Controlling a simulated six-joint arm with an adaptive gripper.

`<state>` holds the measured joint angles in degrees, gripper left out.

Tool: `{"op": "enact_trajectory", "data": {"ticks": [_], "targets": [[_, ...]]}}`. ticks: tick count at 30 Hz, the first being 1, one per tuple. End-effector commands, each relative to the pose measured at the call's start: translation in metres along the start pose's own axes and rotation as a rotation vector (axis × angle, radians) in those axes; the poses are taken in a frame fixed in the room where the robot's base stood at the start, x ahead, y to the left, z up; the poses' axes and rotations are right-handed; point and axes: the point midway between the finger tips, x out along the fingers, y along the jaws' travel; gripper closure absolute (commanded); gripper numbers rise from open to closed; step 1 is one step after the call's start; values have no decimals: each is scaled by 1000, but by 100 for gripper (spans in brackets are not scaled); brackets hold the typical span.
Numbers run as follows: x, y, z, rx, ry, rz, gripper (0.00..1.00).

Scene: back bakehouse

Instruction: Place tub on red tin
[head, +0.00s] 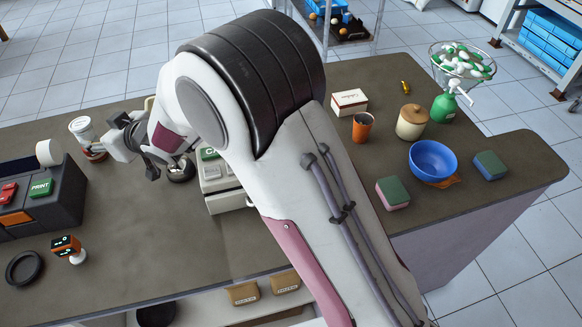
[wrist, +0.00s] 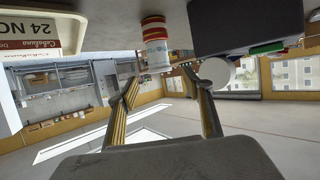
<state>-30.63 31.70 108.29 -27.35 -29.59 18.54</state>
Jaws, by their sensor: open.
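A red-and-white banded tin (head: 95,153) stands on the counter at the left in the head view, and its bands show clearly in the wrist view (wrist: 154,30). A pale tub (head: 83,130) appears to rest on top of it, upright; the wrist view, which is upside down, shows it just below the bands (wrist: 158,58). My gripper (head: 110,140) is open and empty, pointing at this stack from its right. In the wrist view the stack lies ahead, between the spread fingertips (wrist: 161,82); contact cannot be made out.
A dark printer (head: 70,190) with a paper roll (head: 48,152) stands left of the gripper. A pale register (head: 222,190) is partly hidden by my arm. A blue bowl (head: 432,160), sponges and a cream jar (head: 411,122) are at the right. The front middle counter is clear.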

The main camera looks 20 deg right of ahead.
Motion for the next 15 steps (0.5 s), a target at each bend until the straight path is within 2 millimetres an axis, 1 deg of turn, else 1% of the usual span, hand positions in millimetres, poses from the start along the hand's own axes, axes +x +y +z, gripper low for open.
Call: {"op": "enact_trajectory", "data": {"ticks": [5, 8, 11, 15], "targets": [[-11, 12, -4, 4, -12, 28, 50], [-25, 25, -9, 8, -26, 61, 50], [-45, 43, -14, 16, -48, 105, 50], [-81, 70, -20, 33, -89, 176, 50]]}}
